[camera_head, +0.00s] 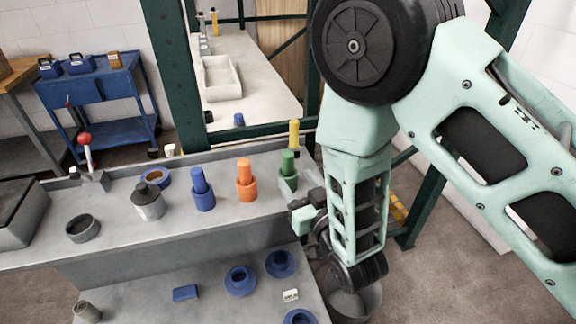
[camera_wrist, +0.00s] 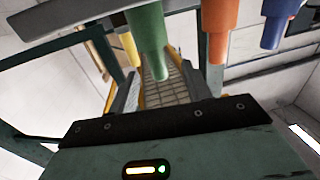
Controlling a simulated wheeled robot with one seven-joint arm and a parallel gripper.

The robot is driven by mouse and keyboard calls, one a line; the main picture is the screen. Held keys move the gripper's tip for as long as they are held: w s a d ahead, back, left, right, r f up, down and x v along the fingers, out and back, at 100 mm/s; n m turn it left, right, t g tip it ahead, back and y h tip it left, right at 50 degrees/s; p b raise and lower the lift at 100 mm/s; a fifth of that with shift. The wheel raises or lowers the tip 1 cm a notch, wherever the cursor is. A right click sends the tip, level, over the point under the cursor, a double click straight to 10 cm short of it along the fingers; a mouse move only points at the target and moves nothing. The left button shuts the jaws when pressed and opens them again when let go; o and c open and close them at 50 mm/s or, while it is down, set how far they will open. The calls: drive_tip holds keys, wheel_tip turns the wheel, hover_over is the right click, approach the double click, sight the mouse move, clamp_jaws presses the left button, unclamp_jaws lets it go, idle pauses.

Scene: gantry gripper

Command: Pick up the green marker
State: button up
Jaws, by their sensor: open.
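My gripper (camera_head: 299,188) is open, close beside the lower right of the green marker. In the wrist view the picture is tilted and the green marker (camera_wrist: 148,30) hangs from the top, lined up between my two spread fingers (camera_wrist: 165,82). I cannot tell whether the fingers touch it. Part of its base is hidden by the gripper.
The orange marker (camera_head: 245,178) and the blue marker (camera_head: 202,185) stand to the left. A yellow marker (camera_head: 294,136) stands just behind the green one. A dark green frame post (camera_head: 176,80) rises behind the bench. Several blue parts lie on the lower shelf.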

sight(291, 167)
drive_tip(key=shift+x, duration=0.8)
drive_tip(key=p+x, duration=0.2)
drive_tip(key=x, duration=0.1)
drive_tip(key=p+x, duration=0.1)
drive_tip(key=shift+w+d+r, duration=0.15)
drive_tip(key=shift+w+r, duration=0.1)
drive_tip(key=shift+w, duration=0.2)
drive_tip(key=shift+w+f, duration=0.1)
drive_tip(key=shift+w, duration=0.15)
drive_tip(key=shift+c, duration=0.3)
drive_tip(key=c, duration=1)
